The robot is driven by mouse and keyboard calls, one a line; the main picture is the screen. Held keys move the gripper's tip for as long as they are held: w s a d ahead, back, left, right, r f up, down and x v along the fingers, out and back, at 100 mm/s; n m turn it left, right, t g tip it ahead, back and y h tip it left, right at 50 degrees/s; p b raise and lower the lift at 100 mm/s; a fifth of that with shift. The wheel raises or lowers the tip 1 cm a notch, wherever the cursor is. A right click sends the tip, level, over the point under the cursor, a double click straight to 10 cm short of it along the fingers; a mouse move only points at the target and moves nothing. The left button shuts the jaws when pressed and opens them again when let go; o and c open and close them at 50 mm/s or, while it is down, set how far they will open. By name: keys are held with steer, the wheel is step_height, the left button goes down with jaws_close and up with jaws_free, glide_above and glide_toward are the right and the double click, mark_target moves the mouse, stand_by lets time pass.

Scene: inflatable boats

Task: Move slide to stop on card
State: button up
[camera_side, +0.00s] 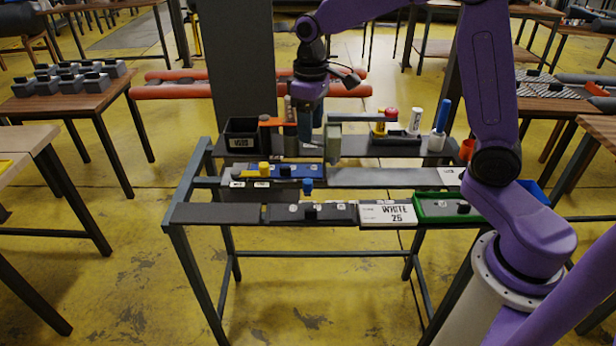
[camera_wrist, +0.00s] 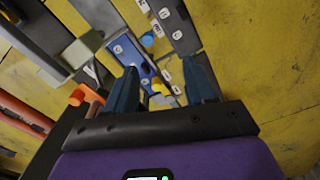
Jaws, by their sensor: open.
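A white card (camera_side: 393,214) reading "WHITE 26" lies on the front rail of the rack. Left of it is a dark slide strip (camera_side: 335,213) with small stop labels and a black knob (camera_side: 311,212). A blue strip (camera_side: 300,171) on the middle shelf carries yellow and blue knobs; it also shows in the wrist view (camera_wrist: 130,52). A separate blue knob (camera_side: 308,184) sits at its front edge and shows in the wrist view (camera_wrist: 147,40). My gripper (camera_side: 305,138) is open and empty above the rear of the rack. Its fingers (camera_wrist: 161,78) point toward the yellow knob (camera_wrist: 159,88).
A black bin (camera_side: 241,135) stands at the rear left. An orange-topped post (camera_side: 276,121) and a grey-green block (camera_side: 334,142) stand close to my gripper. A green tray (camera_side: 430,207) with a black knob is right of the card. Pens stand at the rear right.

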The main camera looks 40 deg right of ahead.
mark_target(308, 181)
steer(key=shift+m, duration=0.5)
steer(key=w+f, duration=0.1)
steer(key=f, duration=0.5)
steer(key=w+d+f, duration=0.1)
steer(key=f, duration=0.5)
steer(key=w+d+f, duration=0.1)
steer(key=f, duration=0.5)
steer(key=shift+r, duration=0.1)
